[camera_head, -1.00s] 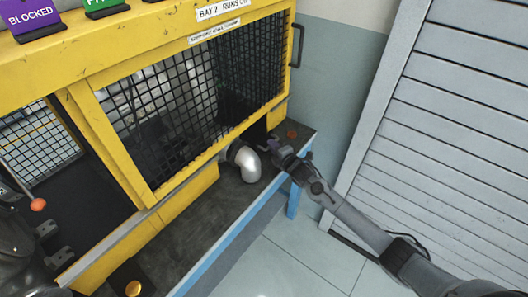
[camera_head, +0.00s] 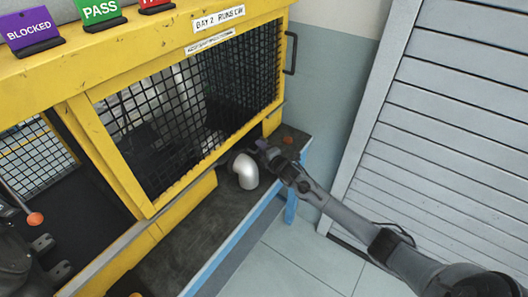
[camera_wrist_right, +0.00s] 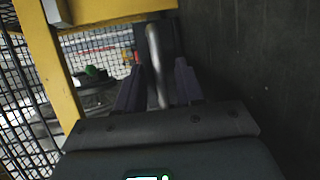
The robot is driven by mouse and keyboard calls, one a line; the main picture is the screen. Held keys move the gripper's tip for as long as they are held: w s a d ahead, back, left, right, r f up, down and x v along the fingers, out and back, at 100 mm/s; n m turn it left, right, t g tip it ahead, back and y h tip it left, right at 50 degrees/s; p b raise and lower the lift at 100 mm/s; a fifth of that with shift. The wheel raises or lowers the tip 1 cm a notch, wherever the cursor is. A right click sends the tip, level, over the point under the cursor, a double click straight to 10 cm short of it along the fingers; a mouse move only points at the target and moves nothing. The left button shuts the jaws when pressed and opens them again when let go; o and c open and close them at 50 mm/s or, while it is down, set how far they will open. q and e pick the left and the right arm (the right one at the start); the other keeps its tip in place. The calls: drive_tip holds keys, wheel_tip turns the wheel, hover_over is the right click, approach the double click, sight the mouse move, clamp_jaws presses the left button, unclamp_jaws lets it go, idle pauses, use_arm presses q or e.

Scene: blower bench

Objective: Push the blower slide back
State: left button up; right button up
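The yellow mesh-sided cage (camera_head: 150,207) stands on the dark bench. A silver elbow pipe (camera_head: 246,172) sticks out below its mesh at the front. My right gripper (camera_head: 262,147) is at the cage's lower right end, just behind the pipe. In the right wrist view its fingers (camera_wrist_right: 158,88) are apart, with a metal bar (camera_wrist_right: 154,55) showing between them and gaps on both sides. I cannot tell whether this bar belongs to the slide. The blower slide is not clearly visible in the head view. My left gripper (camera_head: 52,257) is open and empty at the left edge.
A rod with an orange ball (camera_head: 35,219) is near my left gripper. Purple, green and red signs (camera_head: 99,10) stand on top of the cage. A reddish knob (camera_head: 288,140) sits at the bench's right end. A grey slatted shutter (camera_head: 450,120) is on the right.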

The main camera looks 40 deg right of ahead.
drive_tip(key=shift+s+a+r, duration=0.1)
drive_tip(key=shift+s+r, duration=0.05)
drive_tip(key=shift+s, duration=0.3)
drive_tip(key=p+v, duration=0.3)
drive_tip(key=v, duration=0.6)
drive_tip(key=shift+s+a, duration=0.15)
drive_tip(key=shift+s, duration=0.2)
drive_tip(key=shift+s+r, duration=0.1)
